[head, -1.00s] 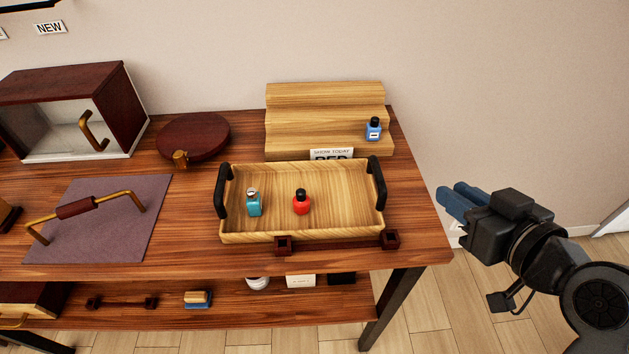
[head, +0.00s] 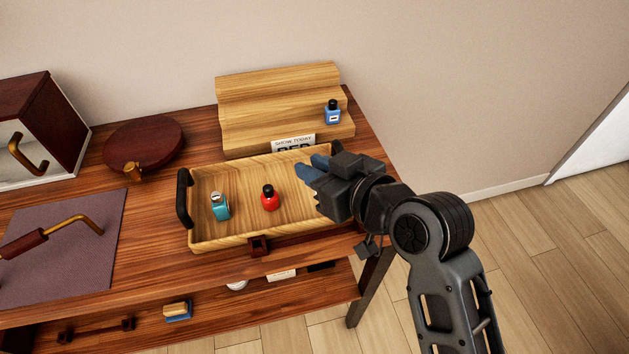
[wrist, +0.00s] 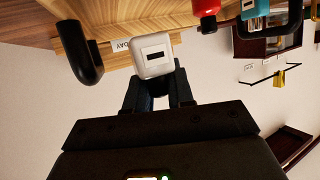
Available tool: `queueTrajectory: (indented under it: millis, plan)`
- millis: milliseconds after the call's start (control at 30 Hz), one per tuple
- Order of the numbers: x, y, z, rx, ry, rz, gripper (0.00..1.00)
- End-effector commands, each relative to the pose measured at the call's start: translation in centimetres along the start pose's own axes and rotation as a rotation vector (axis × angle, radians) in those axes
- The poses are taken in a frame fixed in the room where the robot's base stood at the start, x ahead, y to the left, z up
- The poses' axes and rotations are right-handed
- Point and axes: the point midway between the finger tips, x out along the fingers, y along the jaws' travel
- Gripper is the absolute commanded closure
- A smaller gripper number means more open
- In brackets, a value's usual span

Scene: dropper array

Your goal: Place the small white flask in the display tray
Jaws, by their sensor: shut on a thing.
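The small white flask (wrist: 153,57), with a dark label mark, is between the fingertips of my gripper (wrist: 158,86) in the wrist view. My gripper is shut on it. In the head view my gripper (head: 314,170) is over the right part of the wooden display tray (head: 218,239). The flask is hidden there, and I cannot tell its height above the tray floor. A teal bottle (head: 220,207) and a red bottle (head: 270,198) stand inside the tray, left of my gripper.
A stepped wooden stand (head: 260,115) with a blue bottle (head: 333,113) is behind the tray. A round dark board (head: 145,142) lies to the left.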

Motion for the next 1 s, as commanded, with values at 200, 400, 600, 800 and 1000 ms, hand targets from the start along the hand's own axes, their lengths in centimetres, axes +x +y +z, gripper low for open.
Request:
queueTrajectory:
  millis: [200, 400, 600, 800, 1000]
  plan:
    - [1.0, 0.0, 2.3, 0.003, -0.005, -0.001, 1.0]
    - [1.6, 0.1, 3.8, 0.001, 0.0, -0.001, 1.0]
    - [1.6, 0.1, 3.8, 0.001, 0.001, 0.0, 1.0]
    - [1.7, 0.1, 4.0, 0.001, 0.0, 0.0, 0.74]
    - [1.7, 0.1, 4.0, 0.001, 0.0, 0.0, 0.55]
